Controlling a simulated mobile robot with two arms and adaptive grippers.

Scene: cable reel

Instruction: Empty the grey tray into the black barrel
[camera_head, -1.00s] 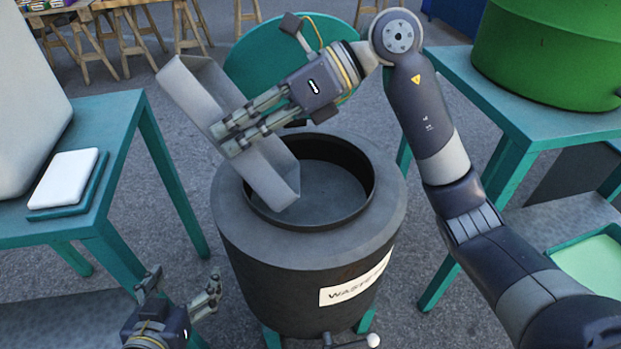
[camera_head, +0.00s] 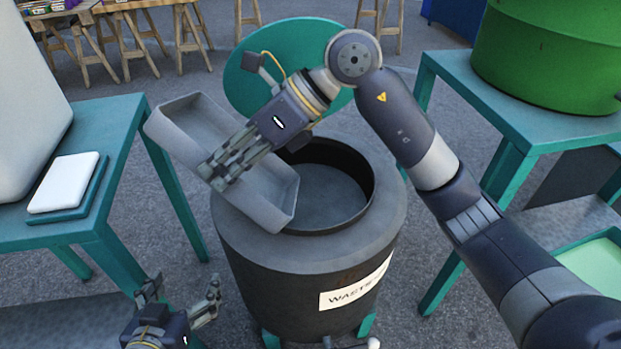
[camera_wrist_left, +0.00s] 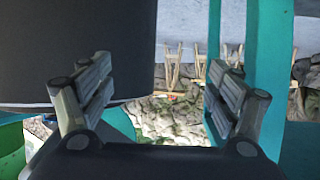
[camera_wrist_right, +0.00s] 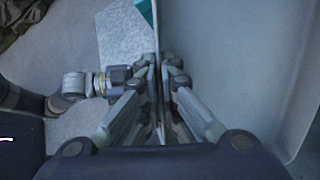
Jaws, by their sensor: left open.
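The grey tray (camera_head: 268,203) is held tilted over the left side of the black barrel (camera_head: 290,262), its lower right end by the barrel's mouth. The part of its inside that shows looks bare. My right gripper (camera_head: 212,174) is shut on a tray wall; the right wrist view shows the fingers (camera_wrist_right: 160,85) closed around it. The barrel's open top shows a dark inside, with no contents I can make out. My left gripper (camera_head: 182,290) is low at the barrel's left, open and empty. The barrel (camera_wrist_left: 75,50) fills the upper left of the left wrist view.
A teal table (camera_head: 110,112) at left carries a white slab (camera_head: 63,182) and a large pale container (camera_head: 25,100). A teal table (camera_head: 490,100) at right carries a green drum (camera_head: 550,50). A round teal lid (camera_head: 250,70) stands behind the barrel.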

